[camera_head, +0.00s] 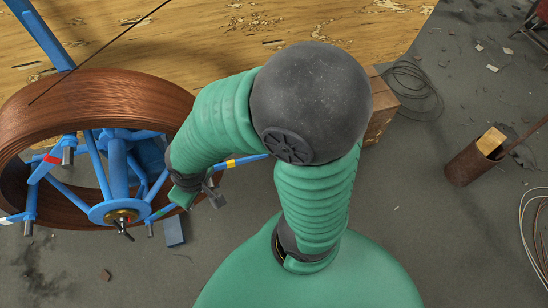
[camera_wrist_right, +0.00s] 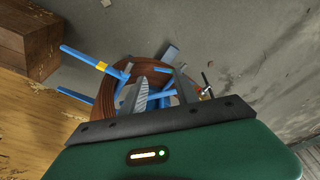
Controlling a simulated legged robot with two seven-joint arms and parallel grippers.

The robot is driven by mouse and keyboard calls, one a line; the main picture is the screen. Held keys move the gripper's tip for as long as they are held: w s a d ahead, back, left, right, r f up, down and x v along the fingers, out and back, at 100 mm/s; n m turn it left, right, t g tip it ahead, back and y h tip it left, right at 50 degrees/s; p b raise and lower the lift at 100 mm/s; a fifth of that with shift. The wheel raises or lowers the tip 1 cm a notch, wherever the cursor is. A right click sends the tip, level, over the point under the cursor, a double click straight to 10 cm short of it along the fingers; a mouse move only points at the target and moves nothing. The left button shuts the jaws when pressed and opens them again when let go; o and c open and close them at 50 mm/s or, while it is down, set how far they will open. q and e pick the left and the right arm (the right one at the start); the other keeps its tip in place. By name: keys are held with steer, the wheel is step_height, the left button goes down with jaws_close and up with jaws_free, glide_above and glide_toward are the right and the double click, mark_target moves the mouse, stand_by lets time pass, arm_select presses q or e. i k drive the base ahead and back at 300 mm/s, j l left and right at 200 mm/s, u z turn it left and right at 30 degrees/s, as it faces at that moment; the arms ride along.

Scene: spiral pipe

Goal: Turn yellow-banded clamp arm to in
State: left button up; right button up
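The yellow-banded clamp arm is a blue rod with a yellow band (camera_head: 238,162), sticking out to the right of the copper coil (camera_head: 95,90) in the head view. It also shows at upper left in the right wrist view (camera_wrist_right: 101,66). My right gripper (camera_head: 208,193) is beside this arm, near the coil's right side, partly hidden by my forearm. In the wrist view its two fingers (camera_wrist_right: 158,90) stand apart, with blue frame parts and the coil beyond them. The yellow-banded rod lies left of the fingers; I cannot tell if they touch it. My left gripper is not in view.
The blue reel frame has a hub (camera_head: 118,212) with a dark handle and arms with red (camera_head: 52,159) and green bands. A wooden platform (camera_head: 220,40) lies behind. A rusty bin (camera_head: 470,164) and loose cables (camera_head: 410,88) are at right. Open floor lies between.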

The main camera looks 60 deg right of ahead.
mark_target(234, 163)
steer(key=z, duration=1.5)
steer(key=u, duration=0.6)
steer(key=l+u, duration=0.4)
steer(key=k+l+u, duration=0.1)
steer(key=l+u, duration=0.3)
steer(key=k+l+u, duration=0.15)
steer(key=l+u, duration=0.25)
steer(key=k+l+u, duration=0.2)
steer(key=l+u, duration=0.2)
steer(key=k+l, duration=0.25)
steer(key=l, duration=0.2)
steer(key=k+l+u, duration=0.1)
steer(key=k+l, duration=0.15)
steer(key=l, duration=0.2)
steer(key=k+l, duration=0.25)
steer(key=l, duration=0.2)
steer(key=k+l+u, duration=0.1)
steer(key=k+l, duration=0.15)
steer(key=l, duration=0.15)
